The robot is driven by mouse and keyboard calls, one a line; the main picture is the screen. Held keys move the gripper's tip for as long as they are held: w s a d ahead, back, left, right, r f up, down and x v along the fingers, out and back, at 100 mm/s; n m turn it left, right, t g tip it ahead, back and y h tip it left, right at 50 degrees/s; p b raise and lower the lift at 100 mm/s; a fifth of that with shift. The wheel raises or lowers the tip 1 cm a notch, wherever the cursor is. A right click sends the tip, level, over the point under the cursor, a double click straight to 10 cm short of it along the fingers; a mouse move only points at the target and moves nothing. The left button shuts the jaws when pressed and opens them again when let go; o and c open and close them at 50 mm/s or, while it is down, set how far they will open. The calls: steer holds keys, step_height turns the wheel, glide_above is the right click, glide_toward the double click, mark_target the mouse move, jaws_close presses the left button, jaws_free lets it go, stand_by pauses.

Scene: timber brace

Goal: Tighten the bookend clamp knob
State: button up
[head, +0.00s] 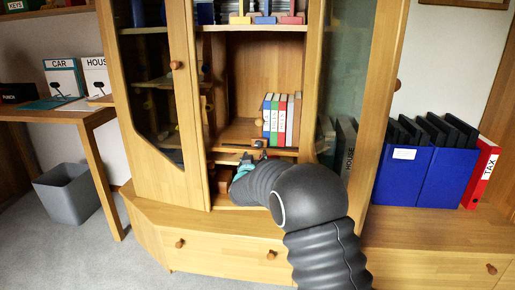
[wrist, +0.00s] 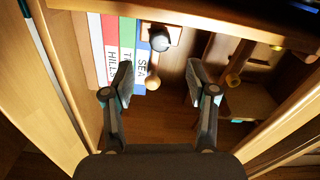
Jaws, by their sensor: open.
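In the wrist view a bookend clamp sits against the row of binders, with a dark rounded part (wrist: 160,42) and a thin stem ending in a round wooden knob (wrist: 152,83). In the head view a small wooden knob (head: 259,122) shows at the left side of the binders (head: 281,120). My gripper (wrist: 160,78) is open, with one finger on each side of the knob in the picture; I see no contact. In the head view my gripper (head: 257,149) is at the cabinet's middle opening, largely hidden by my arm.
The shelf to the left of the binders is mostly clear. More wooden pieces with a round yellowish end (wrist: 233,80) show at the right of the wrist view. Blue file boxes (head: 403,175) stand to the right.

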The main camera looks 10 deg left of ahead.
mark_target(258, 146)
steer(key=w, duration=0.7)
steer(key=shift+w+d, duration=0.15)
steer(key=shift+w, duration=0.1)
jaws_close()
